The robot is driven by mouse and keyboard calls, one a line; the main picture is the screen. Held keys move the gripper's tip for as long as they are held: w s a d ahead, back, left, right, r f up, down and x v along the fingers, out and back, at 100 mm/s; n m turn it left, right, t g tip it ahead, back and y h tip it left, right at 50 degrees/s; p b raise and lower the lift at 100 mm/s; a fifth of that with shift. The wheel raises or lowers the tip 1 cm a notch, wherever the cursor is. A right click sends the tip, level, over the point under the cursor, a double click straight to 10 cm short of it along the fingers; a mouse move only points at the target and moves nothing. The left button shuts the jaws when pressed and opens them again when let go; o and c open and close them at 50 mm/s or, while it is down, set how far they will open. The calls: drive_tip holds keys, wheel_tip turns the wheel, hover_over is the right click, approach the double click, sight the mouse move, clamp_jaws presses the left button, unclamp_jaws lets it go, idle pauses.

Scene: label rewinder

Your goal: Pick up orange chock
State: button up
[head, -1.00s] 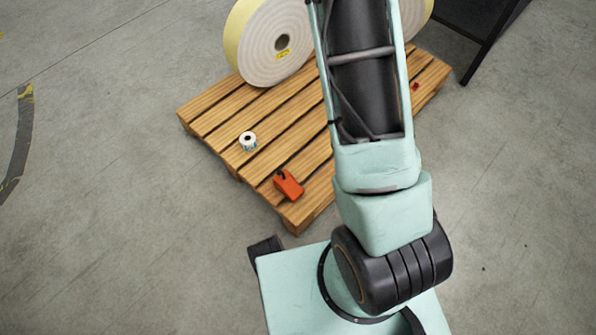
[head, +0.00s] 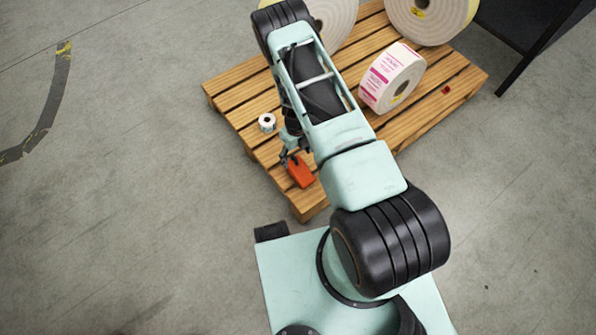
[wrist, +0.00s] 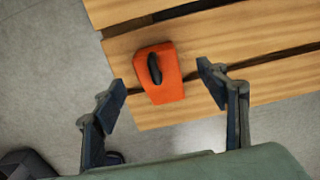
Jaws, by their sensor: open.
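The orange chock (head: 301,172) lies on the near corner of the wooden pallet (head: 236,97). In the wrist view the chock (wrist: 169,83) has a dark handle-like piece on its top and lies on the pallet boards close to the edge. My gripper (wrist: 165,88) is open, its two dark fingers spread to the left and right of the chock's near end, with nothing held. In the head view my gripper (head: 292,158) is just beside the chock's far end, partly hidden by my arm. How high the fingers are above the boards is hard to tell.
A small white roll (head: 267,122) stands on the pallet left of my gripper. A label roll with pink print (head: 392,78) and large rolls (head: 432,18) stand farther back. A small red item (head: 446,90) lies at the right. Grey floor surrounds the pallet.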

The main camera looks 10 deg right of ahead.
sight(297, 167)
wheel_tip(297, 167, down, 2)
drive_tip(key=shift+f, duration=0.25)
drive_tip(key=f, duration=0.1)
drive_tip(key=f+b, duration=0.1)
drive_tip(key=f, duration=0.1)
drive_tip(key=s+f+b, duration=0.1)
drive_tip(key=f, duration=0.1)
drive_tip(key=shift+c, duration=0.4)
drive_tip(key=shift+a, duration=0.1)
drive_tip(key=c, duration=1.5)
drive_tip(key=shift+o, duration=0.2)
drive_tip(key=shift+r, duration=0.15)
